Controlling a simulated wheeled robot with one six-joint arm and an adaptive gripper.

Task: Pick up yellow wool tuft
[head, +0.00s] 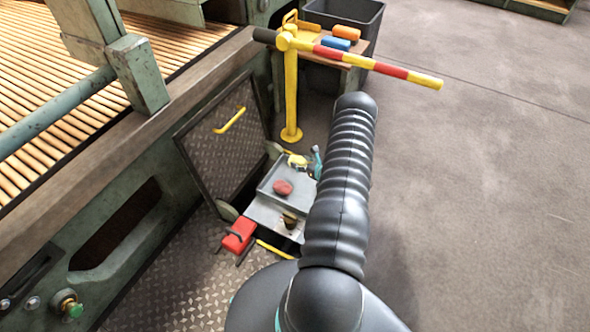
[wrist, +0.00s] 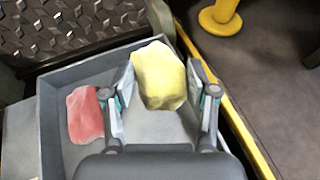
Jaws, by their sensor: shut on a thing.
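The yellow wool tuft (wrist: 160,76) is a soft, rounded lump. In the wrist view it sits between the two fingers of my gripper (wrist: 163,95), which is shut on it. In the head view the yellow tuft (head: 297,161) shows small near the far end of the grey tray (head: 268,187), and my arm hides part of that area. I cannot tell whether the tuft touches the tray floor. A red tuft (wrist: 85,114) lies in the tray to the left of my gripper; it also shows in the head view (head: 282,187).
An open tread-plate hatch (head: 222,140) stands left of the tray. A yellow post (head: 291,95) with a red and yellow bar (head: 375,66) rises behind it. A red object (head: 239,235) lies in front. Open floor (head: 480,180) spreads to the right.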

